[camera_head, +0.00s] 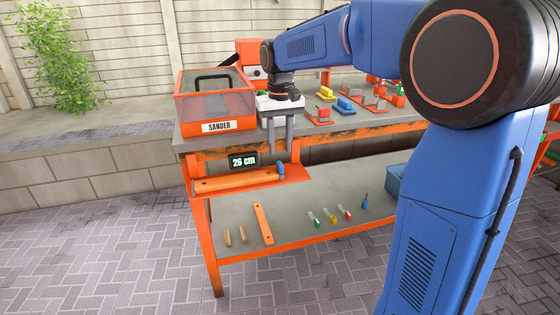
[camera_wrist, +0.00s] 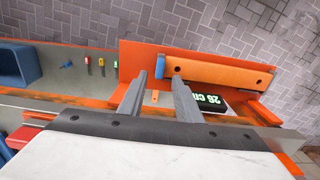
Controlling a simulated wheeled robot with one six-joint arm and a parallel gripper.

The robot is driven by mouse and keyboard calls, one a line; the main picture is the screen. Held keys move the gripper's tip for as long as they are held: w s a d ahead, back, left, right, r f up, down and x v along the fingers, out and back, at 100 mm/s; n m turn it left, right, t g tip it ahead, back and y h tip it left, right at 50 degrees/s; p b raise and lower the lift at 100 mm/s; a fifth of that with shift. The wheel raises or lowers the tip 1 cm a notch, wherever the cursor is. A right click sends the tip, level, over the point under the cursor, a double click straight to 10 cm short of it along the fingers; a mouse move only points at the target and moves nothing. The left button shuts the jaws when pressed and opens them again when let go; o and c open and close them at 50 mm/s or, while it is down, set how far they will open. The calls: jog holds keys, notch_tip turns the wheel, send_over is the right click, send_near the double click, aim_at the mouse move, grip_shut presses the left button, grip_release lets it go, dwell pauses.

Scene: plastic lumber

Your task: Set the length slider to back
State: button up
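The length slider is a small blue block (camera_head: 281,169) at the right end of an orange bar (camera_head: 235,182) on an orange shelf at the front of the workbench. A black display (camera_head: 243,161) behind the bar reads 26 cm in green. My gripper (camera_head: 280,151) points down just above the slider, with its two grey fingers apart and nothing held between them. In the wrist view, the blue slider (camera_wrist: 161,69) shows between and beyond the fingertips (camera_wrist: 159,78). I cannot tell whether a finger touches it.
A clear-sided orange box labelled SANDER (camera_head: 216,100) stands on the bench left of my gripper. Red, yellow and blue tools (camera_head: 345,106) lie to the right. The lower shelf (camera_head: 300,210) holds an orange bar, wooden pegs and several small coloured tools. The paved floor in front is clear.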

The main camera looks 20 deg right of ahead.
aim_at(280, 163)
jog(key=shift+f, duration=3)
grip_shut()
